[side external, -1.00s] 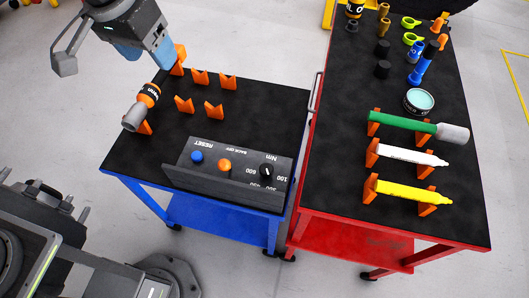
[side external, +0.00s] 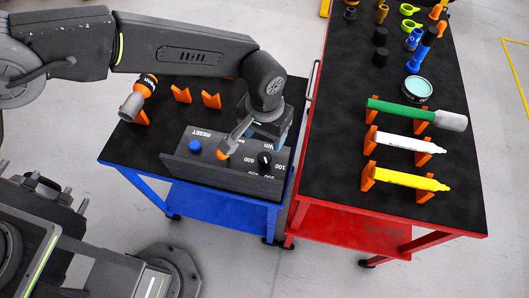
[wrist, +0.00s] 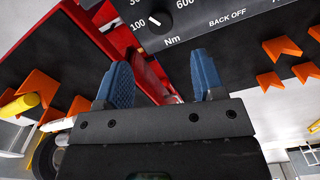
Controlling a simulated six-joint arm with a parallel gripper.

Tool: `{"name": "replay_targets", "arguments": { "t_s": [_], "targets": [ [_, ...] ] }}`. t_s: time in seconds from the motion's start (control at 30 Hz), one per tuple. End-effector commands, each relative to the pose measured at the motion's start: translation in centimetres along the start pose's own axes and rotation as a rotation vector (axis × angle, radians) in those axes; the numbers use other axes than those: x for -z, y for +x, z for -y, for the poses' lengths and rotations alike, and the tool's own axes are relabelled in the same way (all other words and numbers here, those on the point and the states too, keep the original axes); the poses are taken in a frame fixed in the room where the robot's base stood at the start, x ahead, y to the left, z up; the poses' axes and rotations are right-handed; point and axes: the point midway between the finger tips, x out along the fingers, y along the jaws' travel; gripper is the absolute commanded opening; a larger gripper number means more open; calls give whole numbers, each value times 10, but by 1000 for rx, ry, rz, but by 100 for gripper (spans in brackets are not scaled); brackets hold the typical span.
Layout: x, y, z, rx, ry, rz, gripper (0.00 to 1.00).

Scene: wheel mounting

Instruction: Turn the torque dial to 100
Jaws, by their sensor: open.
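The torque dial (side external: 265,158) is a black knob with a white pointer line on the dark control panel (side external: 185,172), beside the labels 100 and 600. In the wrist view the dial (wrist: 158,19) shows beyond my fingers, near the top edge. Its white line is slanted, and I cannot tell for certain which value it marks. My gripper (wrist: 161,73) is open and empty, with its two blue fingers apart below the dial in that view. In the side view my gripper is over the panel's back right, partly hidden by my wrist. It looks clear of the dial.
A blue button (side external: 195,147) and an orange knob (side external: 223,153) share the panel. An orange-banded tool (side external: 140,97) lies in orange holders on the blue cart. The red cart (side external: 345,212) at right holds several tools and a round tin (side external: 418,89).

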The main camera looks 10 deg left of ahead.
Motion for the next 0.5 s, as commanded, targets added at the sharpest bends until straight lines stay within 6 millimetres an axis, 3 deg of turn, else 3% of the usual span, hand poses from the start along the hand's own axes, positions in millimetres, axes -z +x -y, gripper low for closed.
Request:
{"name": "replay_targets", "arguments": {
  "t_s": [0.3,0.5],
  "targets": [
    [-1,65,1,2,0,4,63],
    [0,88,1,0,0,1,63]
  ]
}}
